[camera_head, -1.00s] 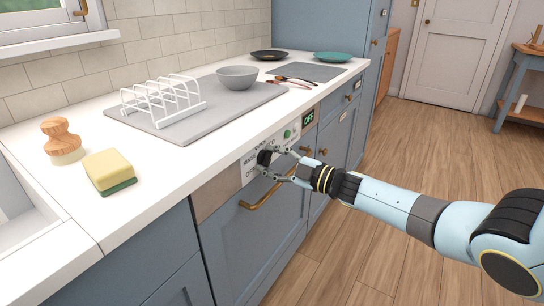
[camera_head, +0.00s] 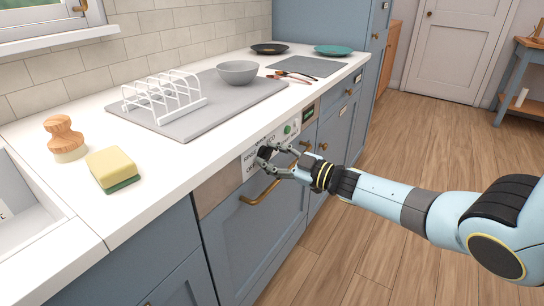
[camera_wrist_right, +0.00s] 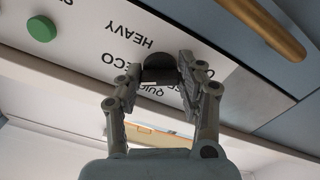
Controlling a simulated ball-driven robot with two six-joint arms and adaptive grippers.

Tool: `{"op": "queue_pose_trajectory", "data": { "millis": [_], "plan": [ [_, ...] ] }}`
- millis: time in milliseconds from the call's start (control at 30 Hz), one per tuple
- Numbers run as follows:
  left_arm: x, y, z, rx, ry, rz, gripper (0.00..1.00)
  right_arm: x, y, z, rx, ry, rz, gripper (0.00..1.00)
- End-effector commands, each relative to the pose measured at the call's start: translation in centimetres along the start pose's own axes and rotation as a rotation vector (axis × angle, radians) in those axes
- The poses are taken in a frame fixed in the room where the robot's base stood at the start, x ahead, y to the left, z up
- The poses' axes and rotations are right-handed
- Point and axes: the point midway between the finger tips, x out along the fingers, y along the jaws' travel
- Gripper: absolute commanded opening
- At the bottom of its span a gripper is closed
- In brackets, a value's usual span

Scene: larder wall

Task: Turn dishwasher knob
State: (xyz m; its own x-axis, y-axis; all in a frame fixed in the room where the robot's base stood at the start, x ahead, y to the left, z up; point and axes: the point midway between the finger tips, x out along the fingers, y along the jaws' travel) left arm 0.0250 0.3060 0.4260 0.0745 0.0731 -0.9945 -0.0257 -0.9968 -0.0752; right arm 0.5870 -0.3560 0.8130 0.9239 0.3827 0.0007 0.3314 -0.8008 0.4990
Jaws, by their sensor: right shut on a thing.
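The black dishwasher knob (camera_head: 265,152) sits on the white label plate (camera_head: 249,166) of the dishwasher's control strip. My right gripper (camera_head: 266,158) is at the knob with its two fingers shut on it from opposite sides. In the right wrist view, the knob (camera_wrist_right: 159,68) is between the fingertips (camera_wrist_right: 158,75), with a pale mark near its lower edge. The labels HEAVY, ECO and part of QUICK show upside down around it. The fingers hide some lettering. I cannot tell which label the mark meets. My left gripper is not in view.
A brass bar handle (camera_head: 259,193) crosses the dishwasher door just below my right gripper. A green button (camera_head: 287,130) and a small dark display (camera_head: 308,113) are right of the knob. The counter above holds a toast rack (camera_head: 163,98), bowl (camera_head: 238,72) and sponge (camera_head: 112,168).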

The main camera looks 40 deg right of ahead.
Motion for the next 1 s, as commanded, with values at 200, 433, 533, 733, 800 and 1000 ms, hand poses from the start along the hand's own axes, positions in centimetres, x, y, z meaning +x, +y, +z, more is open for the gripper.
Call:
{"op": "queue_pose_trajectory", "data": {
  "millis": [200,433,533,733,800,1000],
  "plan": [
    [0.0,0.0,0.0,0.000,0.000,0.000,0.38,-0.1,-0.1,0.2,0.000,-0.005,-0.001,0.40],
    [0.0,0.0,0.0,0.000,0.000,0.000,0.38,-0.1,-0.1,0.1,-0.001,-0.003,-0.001,0.62],
    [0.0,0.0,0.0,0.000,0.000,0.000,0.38,-0.1,-0.1,0.1,-0.001,-0.002,-0.001,0.62],
    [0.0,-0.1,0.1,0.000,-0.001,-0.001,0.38,-0.9,-0.1,0.2,-0.002,-0.003,-0.002,0.62],
    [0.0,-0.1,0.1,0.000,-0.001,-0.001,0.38,-1.9,-0.1,0.2,-0.002,-0.004,-0.002,0.62],
    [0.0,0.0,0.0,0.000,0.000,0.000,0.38,-6.4,-0.2,0.2,-0.003,-0.006,-0.004,0.62]
  ]
}}
